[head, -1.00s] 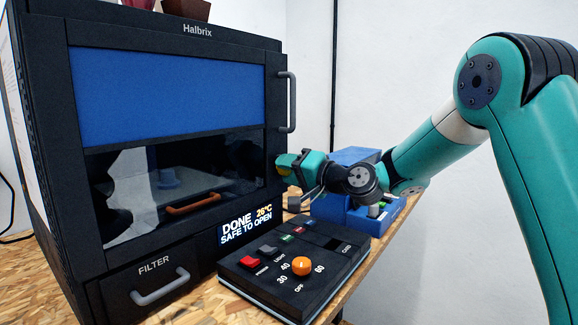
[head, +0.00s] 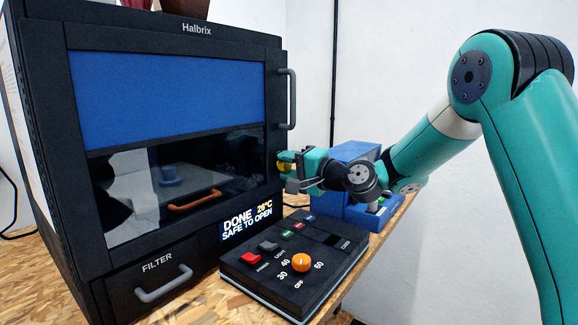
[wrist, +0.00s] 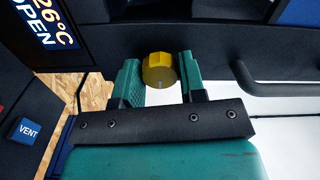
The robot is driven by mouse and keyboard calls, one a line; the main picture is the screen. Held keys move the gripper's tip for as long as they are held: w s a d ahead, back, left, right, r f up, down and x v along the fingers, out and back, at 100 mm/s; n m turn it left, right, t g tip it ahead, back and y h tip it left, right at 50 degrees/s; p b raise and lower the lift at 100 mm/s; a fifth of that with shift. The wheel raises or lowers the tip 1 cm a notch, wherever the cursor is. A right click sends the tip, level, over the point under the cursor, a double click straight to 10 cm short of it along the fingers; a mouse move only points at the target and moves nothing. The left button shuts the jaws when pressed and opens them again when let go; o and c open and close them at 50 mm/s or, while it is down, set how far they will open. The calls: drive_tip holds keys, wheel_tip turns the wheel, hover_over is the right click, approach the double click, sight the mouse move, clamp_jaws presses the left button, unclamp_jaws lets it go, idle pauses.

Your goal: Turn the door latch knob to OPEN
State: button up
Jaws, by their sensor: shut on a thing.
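The door latch knob (wrist: 159,70) is a yellow faceted knob on the dark front of the printer, seen between my fingers in the wrist view. It shows small in the head view (head: 284,166), at the right edge of the printer front below the grey door handle (head: 287,100). My gripper (wrist: 160,78) is shut on the knob, one teal finger on each side. It also shows in the head view (head: 291,170). No position marks for the knob are readable, so I cannot tell its setting. The display (head: 246,222) reads DONE, 26°C, SAFE TO OPEN.
A control panel (head: 330,262) with an orange dial (head: 301,262) and a red switch (head: 251,258) lies below my gripper. A blue box (head: 352,180) stands close behind my wrist. A filter drawer handle (head: 164,284) sticks out at lower left.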

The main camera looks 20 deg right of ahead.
drive_tip(key=o, duration=0.9)
drive_tip(key=shift+d, duration=0.15)
drive_tip(key=shift+s+d+f, duration=0.1)
drive_tip(key=shift+s+d, duration=0.1)
drive_tip(key=shift+s, duration=0.1)
drive_tip(key=b+v, duration=0.5)
drive_tip(key=v, duration=1.1)
drive_tip(key=shift+s+d+b, duration=0.15)
drive_tip(key=shift+s+b, duration=0.15)
drive_tip(key=shift+b, duration=0.05)
